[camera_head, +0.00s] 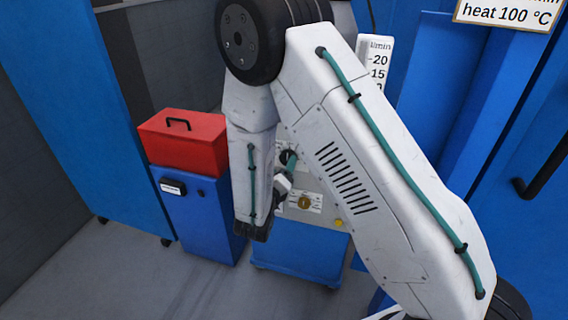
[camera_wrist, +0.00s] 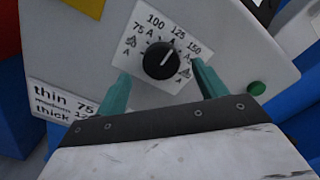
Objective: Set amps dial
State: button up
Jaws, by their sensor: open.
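The amps dial (camera_wrist: 160,60) is a round black knob on a white scale plate in the wrist view. The plate is marked 75 A, 100, 125 and 150 A. The knob's pale pointer line leans up and to the right, roughly toward 125. My gripper (camera_wrist: 161,70) is open, with one teal finger to the left of the knob and one to the right. There is a gap to the knob on both sides, and I see no contact. In the head view my arm hides much of the welder's panel (camera_head: 328,222).
A green button (camera_wrist: 257,88) is at right. In the head view, a red toolbox (camera_head: 183,145) sits on a blue cabinet (camera_head: 195,218) at left. Grey floor (camera_head: 140,270) is clear in front.

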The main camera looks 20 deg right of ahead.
jog(key=v, duration=0.3)
jog(key=shift+s+a, duration=0.2)
jog(key=shift+s, duration=0.15)
jog(key=s+d+r+m+g, duration=0.35)
jog(key=s+m+g, duration=0.3)
jog(key=m, duration=0.25)
jog(key=s+d+r+m+g, duration=0.3)
jog(key=s+d+m+g, duration=0.15)
jog(key=s+m, duration=0.4)
jog(key=s+d+r+m+g, duration=0.3)
jog(key=s+r+m+g, duration=0.1)
jog(key=s+m+g, duration=0.4)
jog(key=s+a+r+m+t+y, duration=0.3)
jog(key=s+r+m+t+y, duration=0.2)
jog(key=s+r+m+y, duration=0.4)
notch_tip(320, 180, up, 3)
jog(key=m+y, duration=0.1)
jog(key=m, duration=0.2)
jog(key=shift+f+t+y, duration=0.2)
jog(key=shift+t+y, duration=0.1)
jog(key=shift+t, duration=0.1)
